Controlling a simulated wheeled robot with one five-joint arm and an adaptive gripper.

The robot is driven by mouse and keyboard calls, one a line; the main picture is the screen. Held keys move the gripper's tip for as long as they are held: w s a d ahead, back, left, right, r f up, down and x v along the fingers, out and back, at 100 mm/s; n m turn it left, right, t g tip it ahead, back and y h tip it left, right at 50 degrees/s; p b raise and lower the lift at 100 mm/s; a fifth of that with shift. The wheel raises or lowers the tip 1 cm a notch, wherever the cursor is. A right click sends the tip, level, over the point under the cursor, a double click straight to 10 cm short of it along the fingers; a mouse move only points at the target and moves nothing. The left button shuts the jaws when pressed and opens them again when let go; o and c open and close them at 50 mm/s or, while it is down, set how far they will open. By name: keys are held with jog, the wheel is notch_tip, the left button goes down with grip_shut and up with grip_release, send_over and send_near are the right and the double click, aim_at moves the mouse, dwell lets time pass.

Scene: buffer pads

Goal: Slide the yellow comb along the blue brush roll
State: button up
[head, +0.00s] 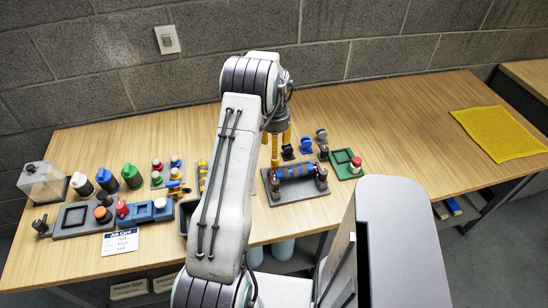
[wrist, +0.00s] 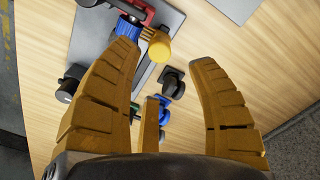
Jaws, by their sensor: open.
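The blue brush roll (head: 295,171) lies between end supports on a dark grey base (head: 308,189), right of my arm in the head view. Its end also shows at the top of the wrist view (wrist: 128,29). A yellow piece (wrist: 159,46), likely the yellow comb, stands beside the roll's end; in the head view I cannot tell it from my yellow fingers. Contact cannot be told.
Bottles (head: 132,176), buttons and a job card (head: 120,242) are at left. A yellow cloth (head: 499,133) lies far right, with clear table before it.

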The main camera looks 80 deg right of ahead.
aim_at(275, 164)
jog(key=shift+f+p, duration=0.7)
jog(key=shift+f, duration=2.55)
grip_shut()
